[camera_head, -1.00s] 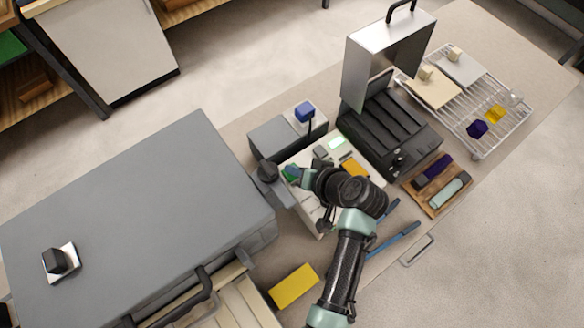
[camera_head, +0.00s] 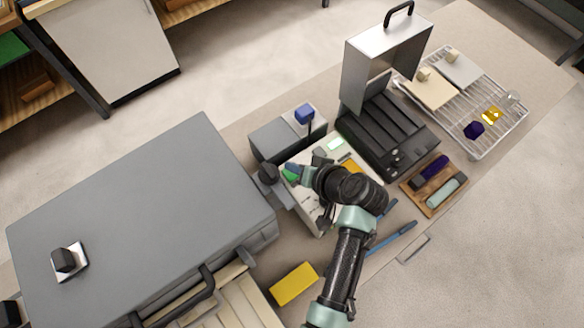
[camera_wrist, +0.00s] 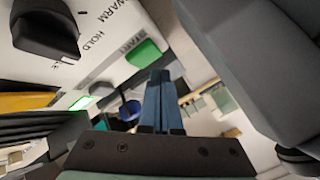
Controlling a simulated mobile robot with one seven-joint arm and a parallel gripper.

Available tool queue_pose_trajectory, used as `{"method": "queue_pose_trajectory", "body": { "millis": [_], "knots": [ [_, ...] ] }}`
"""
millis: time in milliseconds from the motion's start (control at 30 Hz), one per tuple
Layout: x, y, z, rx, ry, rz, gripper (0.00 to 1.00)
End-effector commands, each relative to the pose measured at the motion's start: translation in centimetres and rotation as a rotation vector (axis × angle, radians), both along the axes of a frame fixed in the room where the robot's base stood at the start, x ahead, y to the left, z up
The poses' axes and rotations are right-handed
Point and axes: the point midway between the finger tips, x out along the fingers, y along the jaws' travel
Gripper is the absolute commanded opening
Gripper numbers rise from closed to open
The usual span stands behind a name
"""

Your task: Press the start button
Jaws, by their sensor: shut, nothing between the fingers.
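The start button is a green block (camera_wrist: 146,54) beside the printed word START on a white control panel (camera_wrist: 105,45) in the wrist view. In the head view the green button (camera_head: 290,176) shows at the left end of the panel, partly covered by my gripper (camera_head: 301,171). My gripper's blue fingers (camera_wrist: 160,78) are together with nothing between them. Their tips are close to the green button in the wrist view. I cannot tell whether they touch it.
A black knob (camera_wrist: 45,28) sits by the words WARM and HOLD. A large grey case (camera_head: 150,200) stands left of the panel, and a black ribbed unit with a raised metal lid (camera_head: 385,60) stands right. A wire rack (camera_head: 490,135) lies beyond. A yellow block (camera_head: 294,284) lies in front.

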Motion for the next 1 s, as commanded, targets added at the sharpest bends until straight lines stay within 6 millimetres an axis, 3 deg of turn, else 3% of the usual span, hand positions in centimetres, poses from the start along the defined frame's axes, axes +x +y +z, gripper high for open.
{"method": "queue_pose_trajectory", "body": {
  "millis": [433,1000],
  "knots": [
    [0.0,0.0,4.7,-0.001,0.0,0.001,0.0],
    [0.0,0.0,4.7,0.0,0.0,0.0,0.0]
  ]
}}
